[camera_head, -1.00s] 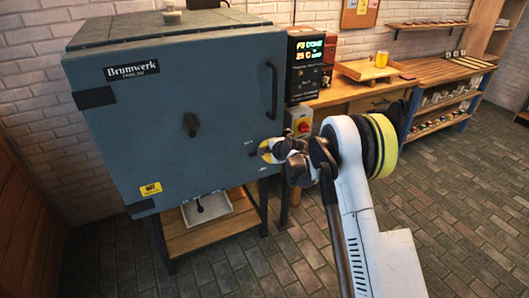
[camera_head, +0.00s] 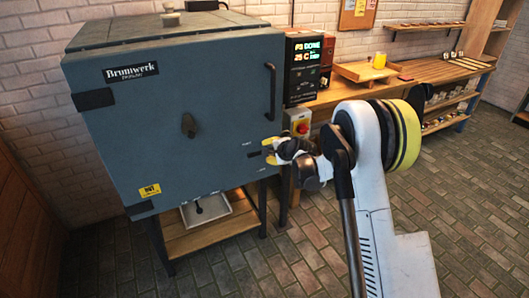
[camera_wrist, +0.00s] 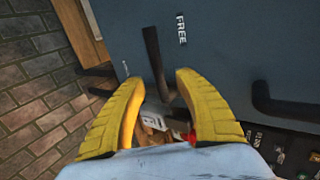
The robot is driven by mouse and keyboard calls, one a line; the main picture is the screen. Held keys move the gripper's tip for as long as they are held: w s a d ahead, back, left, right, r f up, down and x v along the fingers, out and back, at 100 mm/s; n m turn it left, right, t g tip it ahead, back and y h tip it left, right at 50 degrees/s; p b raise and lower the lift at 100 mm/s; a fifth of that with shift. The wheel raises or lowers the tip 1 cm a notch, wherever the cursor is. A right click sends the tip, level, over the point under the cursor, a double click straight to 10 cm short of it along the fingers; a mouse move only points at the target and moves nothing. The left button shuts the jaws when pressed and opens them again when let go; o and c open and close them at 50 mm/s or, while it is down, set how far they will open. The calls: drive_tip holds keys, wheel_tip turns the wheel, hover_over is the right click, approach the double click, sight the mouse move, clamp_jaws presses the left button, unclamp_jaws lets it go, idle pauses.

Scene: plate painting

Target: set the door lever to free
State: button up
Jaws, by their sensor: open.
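The blue-grey kiln door (camera_head: 170,110) is closed. In the wrist view a dark door lever (camera_wrist: 153,55) stands out from the door, its upper end beside the white FREE label (camera_wrist: 181,28). Another small label (camera_wrist: 125,68) is left of the lever, too small to read. My gripper (camera_wrist: 158,82) has its yellow fingers open, one on each side of the lever's lower part; contact cannot be told.
A dark bar handle (camera_head: 271,91) is on the door's right edge; it also appears right of my fingers in the wrist view (camera_wrist: 285,108). Open brick floor lies in front.

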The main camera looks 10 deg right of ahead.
drive_tip(key=v, duration=0.7)
drive_tip(key=shift+s, duration=0.1)
drive_tip(key=s+r+n+g+h, duration=0.1)
drive_tip(key=s+r+n, duration=0.2)
drive_tip(key=s+r, duration=0.5)
drive_tip(key=s+r+n+g, duration=0.1)
drive_tip(key=s+r+n, duration=0.35)
drive_tip(key=s, duration=0.55)
drive_tip(key=s+d+f+n+g+h, duration=0.1)
drive_tip(key=s+n, duration=0.6)
drive_tip(key=s, duration=1.8)
drive_tip(key=shift+d+g+h, duration=0.3)
drive_tip(key=shift+d+h, duration=0.25)
drive_tip(key=shift+h, duration=0.15)
